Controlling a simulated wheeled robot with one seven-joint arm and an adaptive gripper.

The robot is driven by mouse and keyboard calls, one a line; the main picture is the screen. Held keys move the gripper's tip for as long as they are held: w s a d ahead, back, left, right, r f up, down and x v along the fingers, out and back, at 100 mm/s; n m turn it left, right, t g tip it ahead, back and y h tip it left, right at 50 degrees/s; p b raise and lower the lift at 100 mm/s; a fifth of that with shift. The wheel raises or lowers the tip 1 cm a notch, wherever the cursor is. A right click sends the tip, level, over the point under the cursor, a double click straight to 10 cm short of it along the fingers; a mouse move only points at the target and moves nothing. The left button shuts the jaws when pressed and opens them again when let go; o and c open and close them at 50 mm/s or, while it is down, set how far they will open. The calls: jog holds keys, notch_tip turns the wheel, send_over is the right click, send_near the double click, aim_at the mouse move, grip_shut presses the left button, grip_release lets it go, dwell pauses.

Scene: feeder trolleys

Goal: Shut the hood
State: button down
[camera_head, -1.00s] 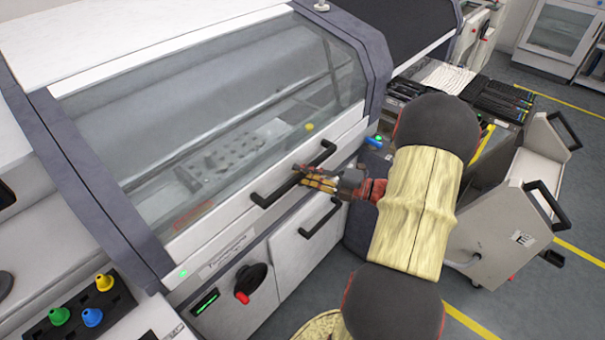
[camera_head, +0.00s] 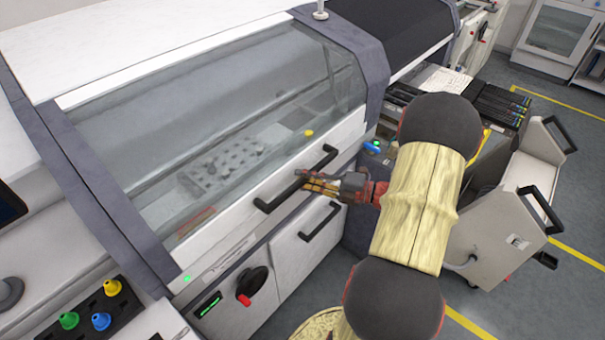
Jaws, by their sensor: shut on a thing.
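The hood (camera_head: 225,112) is a large clear window in a white frame on the front of a white and dark grey machine. Its lower white edge (camera_head: 222,227) lies close along the machine's front panel; I cannot tell whether any gap is left. A black bar handle (camera_head: 277,196) sits on that edge. My gripper (camera_head: 308,182) is at the middle of the handle, with its fingers shut on it. The fingers hide part of the handle.
Below the hood are a second black handle (camera_head: 320,222) on a lower panel and a black rotary switch with a red tip (camera_head: 249,285). A feeder trolley (camera_head: 503,220) stands to the right. Coloured knobs (camera_head: 100,321) are at lower left. Grey floor is free at far right.

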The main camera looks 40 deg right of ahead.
jog(key=shift+g+h, duration=0.3)
jog(key=shift+g, duration=0.2)
jog(key=s+r+p, duration=0.1)
jog(key=r+p, duration=0.1)
jog(key=p, duration=0.1)
jog(key=s+r+p, duration=0.1)
jog(key=r+p, duration=0.1)
jog(key=p, duration=0.1)
jog(key=s+r+p, duration=0.1)
jog(key=p, duration=0.2)
jog(key=shift+d+r, duration=0.15)
jog(key=shift+r, duration=0.25)
jog(key=shift+w+f, duration=0.1)
jog(key=c, duration=1.6)
grip_release()
jog(key=shift+c, duration=0.2)
jog(key=v, duration=1.2)
